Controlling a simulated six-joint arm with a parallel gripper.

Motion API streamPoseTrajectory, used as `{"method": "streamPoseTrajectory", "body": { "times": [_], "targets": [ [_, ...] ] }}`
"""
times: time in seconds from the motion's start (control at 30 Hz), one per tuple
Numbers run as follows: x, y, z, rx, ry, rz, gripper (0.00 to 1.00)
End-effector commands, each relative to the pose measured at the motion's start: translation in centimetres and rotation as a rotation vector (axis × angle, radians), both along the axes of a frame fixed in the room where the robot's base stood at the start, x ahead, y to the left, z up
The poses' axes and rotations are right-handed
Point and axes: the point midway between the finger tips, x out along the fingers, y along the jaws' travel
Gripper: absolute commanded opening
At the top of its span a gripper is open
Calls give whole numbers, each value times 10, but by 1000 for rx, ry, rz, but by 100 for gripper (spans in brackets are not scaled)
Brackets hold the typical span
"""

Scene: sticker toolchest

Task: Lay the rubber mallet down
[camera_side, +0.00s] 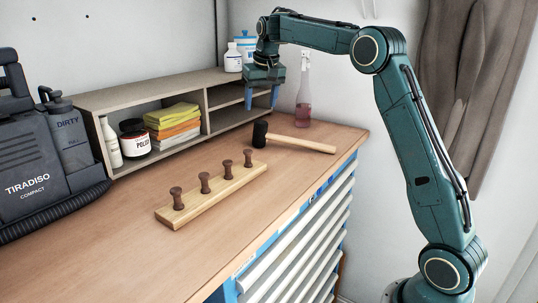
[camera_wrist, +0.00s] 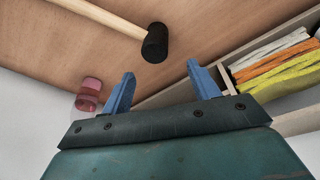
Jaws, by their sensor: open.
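The rubber mallet (camera_side: 300,143) has a black head and a pale wooden handle. It lies flat on the wooden bench top, with its head at the left and its handle running right toward the front edge. In the wrist view the mallet's black head (camera_wrist: 155,43) shows beyond my fingertips, with the handle running to the upper left. My gripper (camera_side: 261,97) has blue fingers that point down. It is open and empty, above and behind the mallet, near the shelf. The open fingers (camera_wrist: 160,73) also show in the wrist view, apart from the mallet.
A wooden rack with several brown pegs (camera_side: 212,192) stands in front of the mallet. A shelf unit (camera_side: 205,100) holds folded cloths (camera_side: 172,126) and bottles. A pink spray bottle (camera_side: 303,100) stands behind the mallet. A dark machine (camera_side: 40,150) is at left. The bench front is clear.

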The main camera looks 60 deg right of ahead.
Motion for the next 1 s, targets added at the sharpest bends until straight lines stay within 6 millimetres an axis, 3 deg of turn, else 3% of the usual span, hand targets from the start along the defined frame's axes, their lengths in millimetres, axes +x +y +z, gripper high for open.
{"method": "streamPoseTrajectory", "body": {
  "times": [0.23,1.0],
  "targets": [
    [-5,3,20,1,0,0,61],
    [-9,7,25,-1,-3,6,61]
  ]
}}
